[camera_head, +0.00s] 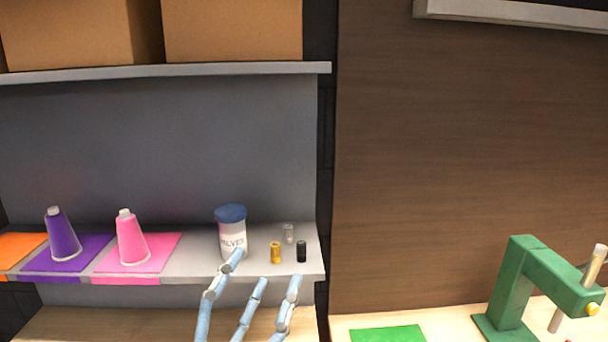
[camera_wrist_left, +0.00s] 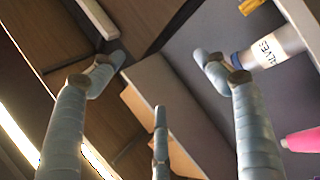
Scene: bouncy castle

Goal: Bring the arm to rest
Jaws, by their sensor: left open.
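My left gripper (camera_head: 264,280) reaches up from the bottom of the head view, its light-blue fingers spread apart and empty in front of the shelf. Its left fingertip overlaps the lower part of a white jar with a blue lid (camera_head: 231,213) in the picture; I cannot tell whether they touch. In the left wrist view the open gripper (camera_wrist_left: 158,62) has nothing between its fingers, and the jar (camera_wrist_left: 272,50) shows beyond the right finger. My right gripper is in neither view.
The shelf (camera_head: 190,264) also holds a purple cone (camera_head: 62,237), a pink cone (camera_head: 131,240), and small gold (camera_head: 275,253), black (camera_head: 301,252) and grey (camera_head: 289,233) spools. Boxes (camera_head: 232,30) stand above. At right are a green machine (camera_head: 512,285) and green mat (camera_head: 388,334).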

